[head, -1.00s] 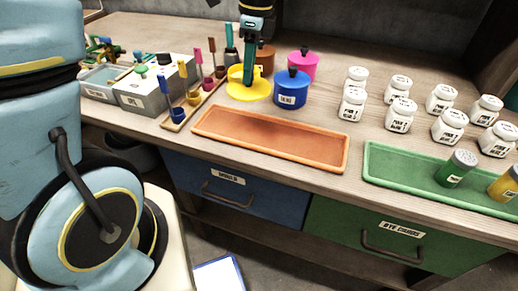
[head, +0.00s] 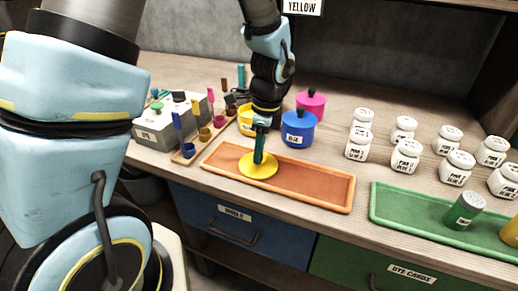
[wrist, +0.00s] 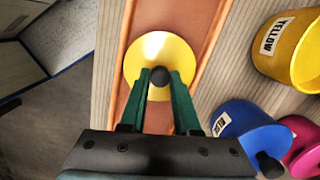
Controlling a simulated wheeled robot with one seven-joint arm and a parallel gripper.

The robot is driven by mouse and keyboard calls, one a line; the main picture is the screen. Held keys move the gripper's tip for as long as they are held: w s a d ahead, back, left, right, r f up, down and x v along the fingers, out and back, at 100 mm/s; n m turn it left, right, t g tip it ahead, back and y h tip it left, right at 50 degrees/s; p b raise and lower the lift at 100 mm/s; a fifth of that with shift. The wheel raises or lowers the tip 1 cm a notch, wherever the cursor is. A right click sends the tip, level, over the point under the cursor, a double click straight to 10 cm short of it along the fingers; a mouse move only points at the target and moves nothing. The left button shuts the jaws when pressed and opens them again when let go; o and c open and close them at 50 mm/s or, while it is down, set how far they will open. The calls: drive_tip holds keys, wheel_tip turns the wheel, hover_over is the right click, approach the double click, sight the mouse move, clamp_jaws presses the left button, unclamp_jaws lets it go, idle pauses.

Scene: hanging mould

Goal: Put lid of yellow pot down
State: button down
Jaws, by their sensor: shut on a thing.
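The yellow lid (head: 258,167) is a round disc with a dark knob. My gripper (head: 260,150) is shut on its knob, with the lid over the left part of the orange tray (head: 318,187). In the wrist view the lid (wrist: 150,50) is below the green fingers (wrist: 159,78), which close on the black knob. I cannot tell whether the lid touches the tray floor. The yellow pot (head: 245,118) stands behind, partly hidden by my arm; in the wrist view it is open-topped and labelled YELLOW (wrist: 305,50).
A blue lidded pot (head: 298,130) and a pink lidded pot (head: 311,104) stand behind the tray. A rack of small coloured tools (head: 188,152) is to the left. Several white jars (head: 405,155) and a green tray (head: 400,210) are to the right. The orange tray's right part is empty.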

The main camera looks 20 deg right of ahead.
sight(264, 164)
drive_tip(key=shift+f, duration=0.1)
drive_tip(key=c, duration=0.6)
unclamp_jaws()
drive_tip(key=shift+c, duration=0.2)
wheel_tip(264, 164, up, 12)
drive_tip(key=d, duration=0.1)
drive_tip(key=a+f+n, duration=0.2)
drive_tip(key=a+n, duration=0.9)
drive_tip(key=a, duration=0.2)
drive_tip(key=w+a+f+n+h, duration=0.1)
drive_tip(key=a+f+n, duration=0.1)
drive_tip(key=a+n, duration=1)
drive_tip(key=shift+w+a+f+t+b, duration=0.2)
drive_tip(key=shift+a+f+t+b, duration=0.15)
drive_tip(key=shift+a, duration=0.4)
